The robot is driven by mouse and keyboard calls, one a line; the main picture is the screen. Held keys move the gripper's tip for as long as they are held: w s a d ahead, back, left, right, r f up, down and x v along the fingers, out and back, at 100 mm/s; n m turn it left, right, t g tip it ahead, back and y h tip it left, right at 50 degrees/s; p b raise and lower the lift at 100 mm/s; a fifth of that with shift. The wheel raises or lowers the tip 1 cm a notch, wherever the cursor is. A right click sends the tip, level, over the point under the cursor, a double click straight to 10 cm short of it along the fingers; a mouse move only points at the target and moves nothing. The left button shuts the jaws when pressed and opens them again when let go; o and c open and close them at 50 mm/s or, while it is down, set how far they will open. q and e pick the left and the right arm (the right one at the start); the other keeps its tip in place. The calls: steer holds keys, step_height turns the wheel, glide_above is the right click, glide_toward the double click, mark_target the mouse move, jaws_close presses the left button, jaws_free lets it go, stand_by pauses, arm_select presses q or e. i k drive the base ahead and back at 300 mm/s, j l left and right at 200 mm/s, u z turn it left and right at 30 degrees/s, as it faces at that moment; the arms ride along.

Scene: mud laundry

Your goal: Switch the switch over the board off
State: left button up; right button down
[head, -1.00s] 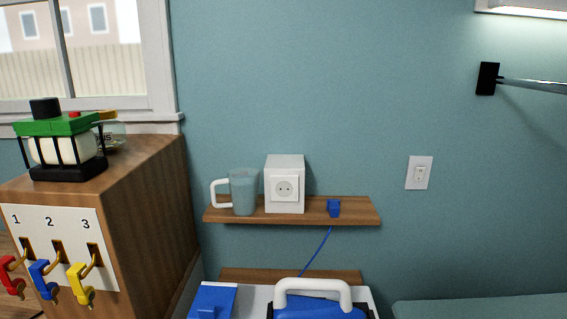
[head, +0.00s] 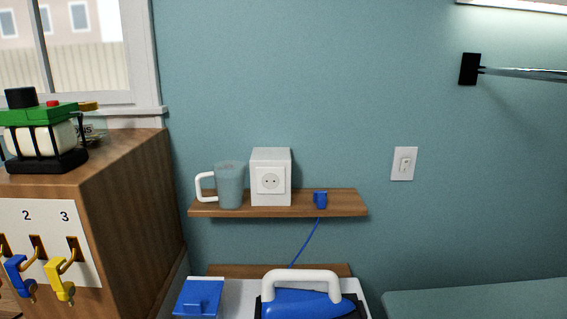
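A white wall switch (head: 404,164) is on the teal wall, right of the wooden shelf. Its small toggle shows in the middle of the plate, but its position is too small to tell. The board (head: 480,296), a flat teal surface, shows at the lower right, below the switch. Neither of my grippers shows in the head view.
The shelf (head: 340,203) holds a mug (head: 229,186), a white socket box (head: 270,180) and a blue plug (head: 320,200). An iron (head: 305,303) stands below. A wooden cabinet (head: 125,220) with hooks is at left. A rod (head: 520,73) juts from the wall at upper right.

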mark_target(405, 164)
steer(key=l, duration=0.65)
steer(key=i+l, duration=0.1)
steer(key=l, duration=0.6)
steer(key=z, duration=0.05)
